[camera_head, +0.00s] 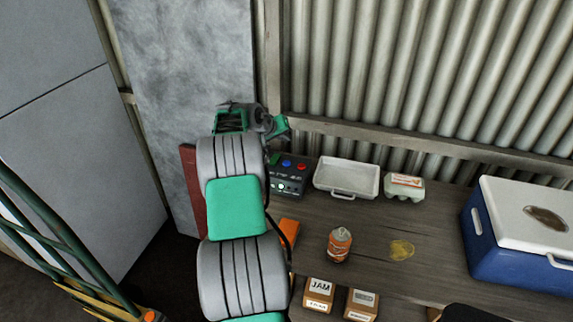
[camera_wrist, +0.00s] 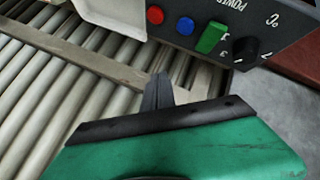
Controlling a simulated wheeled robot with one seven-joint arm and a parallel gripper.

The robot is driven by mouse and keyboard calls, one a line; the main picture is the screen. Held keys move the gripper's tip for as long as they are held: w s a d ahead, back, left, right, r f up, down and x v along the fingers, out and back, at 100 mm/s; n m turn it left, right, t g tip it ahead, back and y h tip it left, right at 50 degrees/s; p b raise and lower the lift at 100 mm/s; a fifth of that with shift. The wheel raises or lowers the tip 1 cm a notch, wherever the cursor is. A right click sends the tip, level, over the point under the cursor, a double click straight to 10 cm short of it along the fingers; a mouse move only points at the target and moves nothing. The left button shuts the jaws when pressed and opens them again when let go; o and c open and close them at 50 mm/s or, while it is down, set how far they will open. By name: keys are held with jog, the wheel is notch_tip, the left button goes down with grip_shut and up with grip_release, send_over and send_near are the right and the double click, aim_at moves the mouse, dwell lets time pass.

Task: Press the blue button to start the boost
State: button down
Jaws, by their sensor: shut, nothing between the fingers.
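A dark control box (camera_head: 287,181) stands at the back left of the wooden bench, partly hidden behind my arm. Its blue button (camera_head: 286,163) sits beside a red button (camera_head: 301,166). In the wrist view the blue button (camera_wrist: 186,26) lies between the red button (camera_wrist: 155,15) and a green rocker switch (camera_wrist: 211,38), with a black knob (camera_wrist: 245,49) at the end. My gripper (camera_wrist: 158,82) is shut and empty, its fingertips pointing towards the panel and apart from the blue button. In the head view my arm hides the fingertips.
A white tray (camera_head: 346,179) and an egg carton (camera_head: 404,188) stand right of the box. An orange bottle (camera_head: 339,244), a yellow patch (camera_head: 401,249), jam boxes (camera_head: 318,295) and a blue cooler (camera_head: 515,255) are on the bench. A corrugated wall (camera_head: 400,70) rises behind.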

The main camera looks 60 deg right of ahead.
aim_at(285, 164)
notch_tip(285, 164, down, 8)
jog(key=b, duration=0.4)
dwell(1.8)
jog(key=shift+f+b, duration=0.4)
jog(key=shift+f+b, duration=0.4)
jog(key=shift+f, duration=0.1)
dwell(0.7)
jog(key=shift+r+p, duration=0.45)
jog(key=shift+r, duration=0.45)
jog(key=shift+r+p, duration=1.3)
jog(key=shift+r, duration=1.2)
